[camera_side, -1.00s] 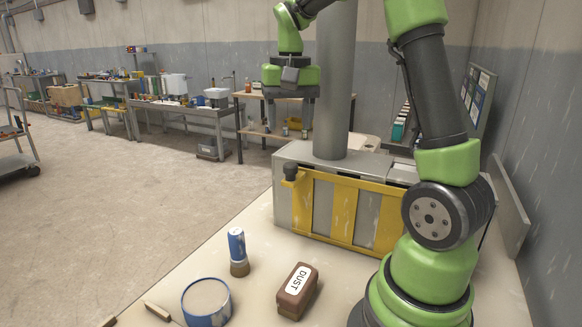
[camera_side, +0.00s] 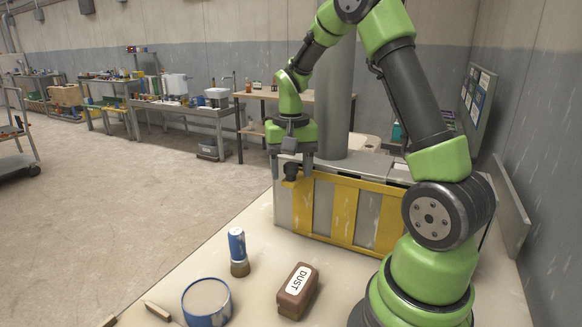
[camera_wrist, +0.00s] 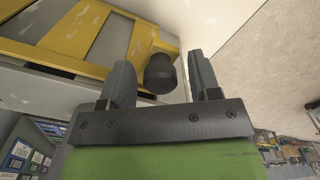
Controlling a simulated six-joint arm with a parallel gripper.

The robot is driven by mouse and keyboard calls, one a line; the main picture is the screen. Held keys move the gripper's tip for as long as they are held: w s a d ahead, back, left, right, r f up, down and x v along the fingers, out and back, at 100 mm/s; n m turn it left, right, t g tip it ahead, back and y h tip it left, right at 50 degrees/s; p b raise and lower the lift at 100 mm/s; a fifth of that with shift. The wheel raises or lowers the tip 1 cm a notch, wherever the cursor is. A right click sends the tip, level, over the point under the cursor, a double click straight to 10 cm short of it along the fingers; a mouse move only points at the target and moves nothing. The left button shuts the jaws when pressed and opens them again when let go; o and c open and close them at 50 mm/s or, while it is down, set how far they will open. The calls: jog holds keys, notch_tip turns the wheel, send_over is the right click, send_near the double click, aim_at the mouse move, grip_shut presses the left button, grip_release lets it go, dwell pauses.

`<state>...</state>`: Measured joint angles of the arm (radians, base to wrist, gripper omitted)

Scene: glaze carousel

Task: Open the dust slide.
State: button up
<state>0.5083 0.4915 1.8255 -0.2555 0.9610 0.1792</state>
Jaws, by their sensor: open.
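A yellow slotted slide (camera_side: 345,212) lies across the front of a grey metal housing (camera_side: 283,205). A black knob (camera_side: 291,170) sits at the slide's upper left end. My gripper (camera_side: 291,176) is open above the housing's left end, fingers pointing down, one on each side of the knob in the side view. In the wrist view the knob (camera_wrist: 160,74) shows between the two fingers, with gaps on both sides, and the yellow slide (camera_wrist: 85,40) runs off to the left. I see no finger touching the knob.
A brown block labelled DUST (camera_side: 297,291), a blue-topped bottle (camera_side: 238,252), a blue-rimmed round tub (camera_side: 206,302) and a light-handled tool (camera_side: 158,311) are on the table in front. A grey column (camera_side: 334,110) rises behind the housing. The table left of the housing is clear.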

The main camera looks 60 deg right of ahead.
grip_shut()
jog(key=w, duration=0.4)
jog(key=shift+w, duration=0.4)
grip_release()
